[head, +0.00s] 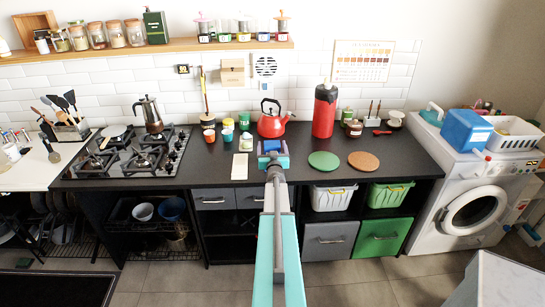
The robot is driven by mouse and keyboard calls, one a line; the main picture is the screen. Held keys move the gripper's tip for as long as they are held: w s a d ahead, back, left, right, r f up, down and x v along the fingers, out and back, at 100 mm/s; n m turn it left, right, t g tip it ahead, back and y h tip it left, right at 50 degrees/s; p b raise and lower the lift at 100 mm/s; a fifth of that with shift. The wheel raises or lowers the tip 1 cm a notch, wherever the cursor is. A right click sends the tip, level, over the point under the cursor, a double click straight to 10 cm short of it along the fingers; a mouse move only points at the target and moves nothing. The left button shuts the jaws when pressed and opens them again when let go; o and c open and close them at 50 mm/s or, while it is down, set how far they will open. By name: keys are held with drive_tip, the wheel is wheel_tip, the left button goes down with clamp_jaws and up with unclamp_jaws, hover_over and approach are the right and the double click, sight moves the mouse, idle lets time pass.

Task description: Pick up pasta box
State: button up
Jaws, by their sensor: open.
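My gripper (272,158) is at the end of my teal arm, which reaches up the middle of the head view over the black counter. Its jaws are open. A small blue thing (271,146) shows at the jaws, in front of the red kettle. It may be the pasta box, but it is too small and too covered by the gripper to be sure. I cannot tell whether the jaws touch it. No other thing is clearly a pasta box.
A red kettle (272,122) and a red canister (324,111) stand behind the gripper. A small jar (246,142) and cups are to its left, green (325,161) and brown (364,161) round mats to its right. A gas hob (130,152) is at left, a washing machine (473,210) at right.

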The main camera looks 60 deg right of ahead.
drive_tip(key=c, duration=1.9)
drive_tip(key=shift+r, duration=0.15)
drive_tip(key=shift+r+b, duration=0.8)
drive_tip(key=shift+r, duration=0.4)
drive_tip(key=shift+w+a+r+b+v, duration=0.1)
drive_tip(key=shift+r+b+v, duration=0.5)
drive_tip(key=shift+v, duration=2.05)
drive_tip(key=shift+w+a+r+b+v, duration=0.15)
drive_tip(key=shift+b+v, duration=0.8)
drive_tip(key=shift+v, duration=1.7)
drive_tip(key=shift+w+r+b+v, duration=0.1)
drive_tip(key=shift+r+b+v, duration=0.55)
drive_tip(key=shift+v, duration=2)
drive_tip(key=shift+f, duration=0.15)
